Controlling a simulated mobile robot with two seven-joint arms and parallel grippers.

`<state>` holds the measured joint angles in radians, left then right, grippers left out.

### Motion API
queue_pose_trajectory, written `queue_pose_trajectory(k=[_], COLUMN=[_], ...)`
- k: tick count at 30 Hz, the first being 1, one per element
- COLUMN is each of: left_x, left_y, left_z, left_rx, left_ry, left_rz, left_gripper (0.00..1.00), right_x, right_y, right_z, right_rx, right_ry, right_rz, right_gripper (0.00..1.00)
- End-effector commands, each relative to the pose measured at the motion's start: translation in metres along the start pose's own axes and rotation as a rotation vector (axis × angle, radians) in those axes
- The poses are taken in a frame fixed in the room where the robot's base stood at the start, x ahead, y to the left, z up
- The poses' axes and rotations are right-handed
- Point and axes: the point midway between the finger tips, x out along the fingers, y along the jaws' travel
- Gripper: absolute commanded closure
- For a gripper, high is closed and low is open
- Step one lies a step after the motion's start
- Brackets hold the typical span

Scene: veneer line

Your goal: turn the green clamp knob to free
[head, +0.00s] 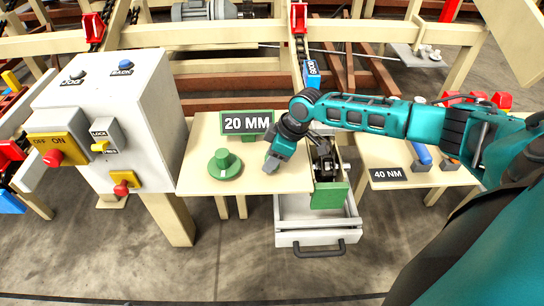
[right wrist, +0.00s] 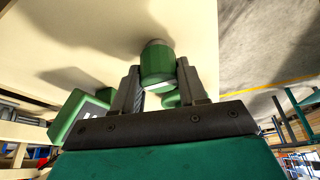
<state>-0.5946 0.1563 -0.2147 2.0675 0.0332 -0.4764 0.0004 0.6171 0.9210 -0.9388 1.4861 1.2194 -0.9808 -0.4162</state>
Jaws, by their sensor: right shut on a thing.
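The green clamp knob (right wrist: 157,65) is a small green cylinder with a greyish stem at its table end. In the right wrist view it sits between the two fingers of my right gripper (right wrist: 158,88), which is shut on it. In the head view my right gripper (head: 272,164) reaches down to the pale tabletop from the right and hides the knob. No marking for free can be read on the knob. My left gripper is not in view.
A green disc with a post (head: 225,164) stands left of my right gripper. A white control box (head: 110,110) is farther left.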

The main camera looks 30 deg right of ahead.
Motion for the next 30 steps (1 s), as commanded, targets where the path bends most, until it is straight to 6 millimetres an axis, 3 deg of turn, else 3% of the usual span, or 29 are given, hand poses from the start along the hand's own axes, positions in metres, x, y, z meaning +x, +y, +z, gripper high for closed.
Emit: queue_pose_trajectory(k=[8,20,30], left_x=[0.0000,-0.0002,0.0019], left_y=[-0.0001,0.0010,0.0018], left_z=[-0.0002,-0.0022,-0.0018], left_rx=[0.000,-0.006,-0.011], left_ry=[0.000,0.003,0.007], left_rz=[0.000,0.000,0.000], left_gripper=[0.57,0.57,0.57], right_x=[0.0001,-0.0002,0.0011], right_y=[-0.0005,-0.0003,-0.0006], right_z=[0.0000,-0.0003,-0.0010], right_rx=[0.000,-0.080,-0.334], right_ry=[0.000,0.001,0.004], right_rz=[-0.001,-0.036,-0.142], right_gripper=[0.89,0.89,0.89])
